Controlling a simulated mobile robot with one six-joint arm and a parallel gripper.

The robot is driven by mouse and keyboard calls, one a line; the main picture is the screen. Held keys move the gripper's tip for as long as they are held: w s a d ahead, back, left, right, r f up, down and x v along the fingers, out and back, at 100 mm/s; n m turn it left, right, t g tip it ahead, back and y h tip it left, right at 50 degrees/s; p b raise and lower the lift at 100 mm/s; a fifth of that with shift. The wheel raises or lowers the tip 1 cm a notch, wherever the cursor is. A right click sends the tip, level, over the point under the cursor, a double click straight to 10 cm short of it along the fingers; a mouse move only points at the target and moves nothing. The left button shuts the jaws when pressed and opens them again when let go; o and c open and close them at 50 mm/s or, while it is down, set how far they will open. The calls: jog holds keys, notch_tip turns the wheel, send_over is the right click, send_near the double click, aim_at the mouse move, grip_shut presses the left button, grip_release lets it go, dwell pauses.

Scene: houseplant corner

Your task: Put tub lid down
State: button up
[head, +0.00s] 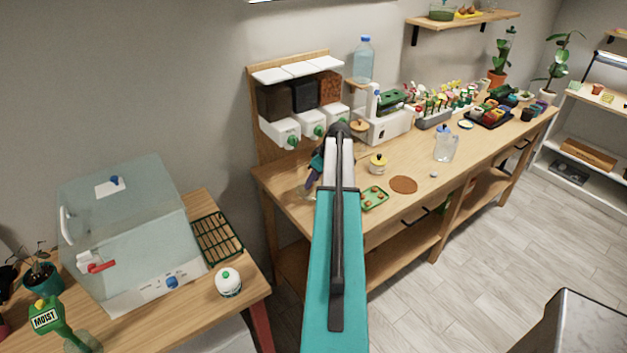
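My arm reaches away from the camera over the long wooden bench (290,185), and its dark wrist hides most of what is below it. Part of my gripper (314,172) seems to show just left of the arm, low over the bench's left end. Its fingers are too small and covered to tell whether they are open or hold anything. I cannot make out a tub lid for certain. A tan round piece with a small knob (359,126) shows right of the wrist. A small tub with a yellow top (378,163) stands on the bench, to the right of the arm.
A green tray (374,198), a brown round mat (404,185) and a clear jug (445,147) are on the bench. Dispensers (312,125) stand behind. A clear propagator box (125,230), a green rack (217,238) and a white round container (228,282) occupy the left table.

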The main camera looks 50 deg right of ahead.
jog(key=b+v, duration=0.4)
jog(key=v, duration=0.8)
jog(key=shift+r, duration=0.1)
dwell(0.8)
